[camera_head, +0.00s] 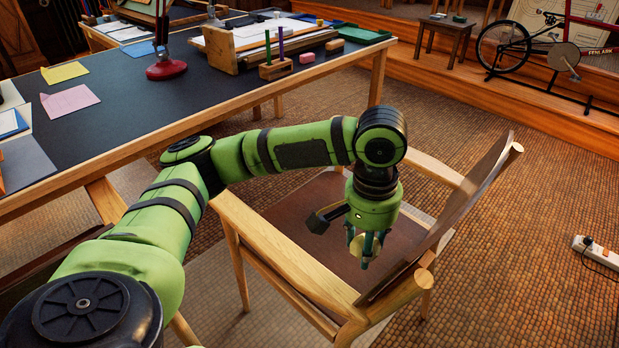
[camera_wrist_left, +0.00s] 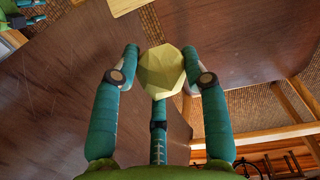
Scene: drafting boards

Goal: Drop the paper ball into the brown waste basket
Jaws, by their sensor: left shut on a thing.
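My left gripper (camera_head: 366,246) points down above the brown seat of a wooden chair in the head view. In the left wrist view its teal fingers (camera_wrist_left: 162,78) are shut on a pale yellow, faceted paper ball (camera_wrist_left: 161,71). The ball is only partly seen in the head view, behind the fingers. I see no brown waste basket in either view. My right gripper is not in view.
The wooden chair (camera_head: 278,263) with a brown seat and backrest stands under my left gripper. A dark-topped drafting table (camera_head: 140,103) is at the left, holding papers, a red lamp base (camera_head: 166,70) and a pen holder. A power strip (camera_head: 596,251) lies on the floor at right.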

